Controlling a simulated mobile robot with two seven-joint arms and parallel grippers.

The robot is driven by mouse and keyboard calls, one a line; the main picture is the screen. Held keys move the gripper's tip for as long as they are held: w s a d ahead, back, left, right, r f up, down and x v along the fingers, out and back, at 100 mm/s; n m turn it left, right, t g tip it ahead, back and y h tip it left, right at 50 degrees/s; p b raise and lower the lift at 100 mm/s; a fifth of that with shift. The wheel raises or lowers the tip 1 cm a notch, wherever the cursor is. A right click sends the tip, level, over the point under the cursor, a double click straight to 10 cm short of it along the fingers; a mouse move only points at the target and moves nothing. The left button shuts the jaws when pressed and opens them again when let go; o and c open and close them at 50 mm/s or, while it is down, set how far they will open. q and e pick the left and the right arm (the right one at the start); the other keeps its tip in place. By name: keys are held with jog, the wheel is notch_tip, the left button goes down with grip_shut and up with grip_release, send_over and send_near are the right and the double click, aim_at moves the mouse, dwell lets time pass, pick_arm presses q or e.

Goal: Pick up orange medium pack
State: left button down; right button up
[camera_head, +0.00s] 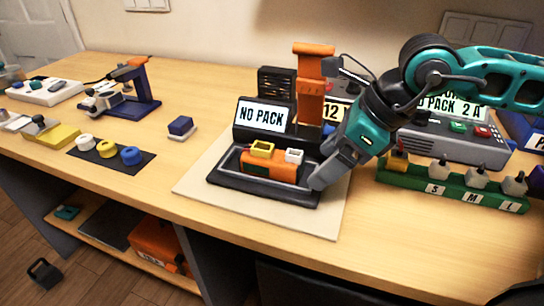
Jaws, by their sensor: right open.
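An orange block (270,168) with a yellow socket and a white socket on top sits in a black tray (262,194) in front of a "NO PACK" display. I cannot tell from the picture which is the medium pack. My right gripper (325,178) is open, pointing down-left at the tray's right front corner. It is close to the lower orange block's right end, and contact cannot be told. Its arm hides part of the second display. My left gripper is not in view.
A green rack (450,190) marked S, M, L holds several plugs to the right. A grey box (455,140) with buttons stands behind it.

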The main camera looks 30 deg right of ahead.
aim_at(273, 149)
jog(key=shift+w+a+r+p, duration=0.15)
jog(key=shift+w+a+p, duration=0.8)
jog(key=shift+w+a, duration=0.45)
jog(key=shift+w, duration=0.1)
jog(key=shift+w+a+p, duration=0.3)
jog(key=shift+w+a, duration=0.05)
jog(key=w+a, duration=0.1)
jog(key=w+a+f, duration=0.1)
jog(key=w+a, duration=0.1)
jog(key=shift+w+p, duration=0.15)
jog(key=shift+p, duration=0.25)
jog(key=shift+w+f, duration=0.1)
jog(key=shift+f, duration=0.05)
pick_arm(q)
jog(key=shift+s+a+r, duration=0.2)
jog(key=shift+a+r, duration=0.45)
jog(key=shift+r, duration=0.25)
pick_arm(e)
jog(key=shift+c, duration=0.2)
